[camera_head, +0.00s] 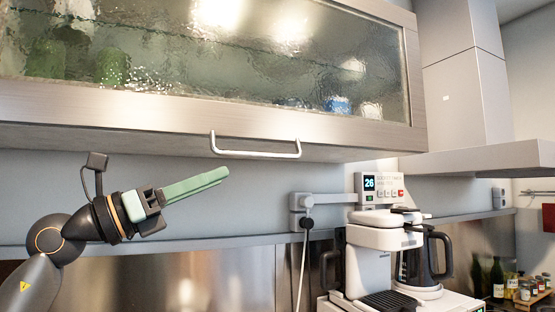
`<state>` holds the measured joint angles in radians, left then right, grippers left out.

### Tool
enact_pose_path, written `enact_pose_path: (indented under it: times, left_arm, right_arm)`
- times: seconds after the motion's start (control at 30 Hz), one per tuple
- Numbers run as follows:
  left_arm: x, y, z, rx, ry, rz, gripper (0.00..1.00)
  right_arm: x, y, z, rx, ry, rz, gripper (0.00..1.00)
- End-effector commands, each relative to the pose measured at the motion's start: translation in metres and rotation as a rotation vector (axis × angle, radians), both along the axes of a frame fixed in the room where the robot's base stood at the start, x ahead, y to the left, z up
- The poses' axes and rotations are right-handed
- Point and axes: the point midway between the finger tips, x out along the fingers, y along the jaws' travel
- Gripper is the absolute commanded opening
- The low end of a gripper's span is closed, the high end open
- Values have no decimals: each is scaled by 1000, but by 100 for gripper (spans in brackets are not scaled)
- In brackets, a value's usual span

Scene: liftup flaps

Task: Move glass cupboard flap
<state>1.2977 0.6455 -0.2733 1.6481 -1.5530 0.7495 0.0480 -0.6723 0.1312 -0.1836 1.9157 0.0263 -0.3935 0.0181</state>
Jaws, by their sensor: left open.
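The glass cupboard flap (230,108) spans the top of the view, with a light wood frame around textured glass. It looks closed. Its white bar handle (255,154) hangs at the middle of the lower edge. My left gripper (226,174) comes in from the left, below the flap, with its green fingers pointing right and slightly up. The fingertips are just left of and below the handle, and no contact shows. The fingers overlap from this side, and nothing shows between them. My right gripper is out of view.
A white coffee machine (372,245) with a dark jug (437,255) stands below right. A panel reading 26 (381,187) is on the wall. A range hood (470,160) sits right of the cupboard. Bottles (497,278) stand at lower right.

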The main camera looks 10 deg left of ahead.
Motion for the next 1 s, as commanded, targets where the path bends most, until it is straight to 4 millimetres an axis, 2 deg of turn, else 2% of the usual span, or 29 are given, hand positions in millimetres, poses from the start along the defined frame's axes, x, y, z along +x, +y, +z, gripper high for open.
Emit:
enact_pose_path:
  times: [0.17,0.63,0.8,1.0]
  left_arm:
    - [9,-12,8,-2,1,-4,44]
    - [61,-77,42,-2,1,-3,44]
    - [70,-88,46,-1,2,-2,44]
    - [73,-91,46,1,1,0,44]
  right_arm:
    - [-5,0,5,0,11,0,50]
    - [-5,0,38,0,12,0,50]
    - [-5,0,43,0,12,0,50]
    - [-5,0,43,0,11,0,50]
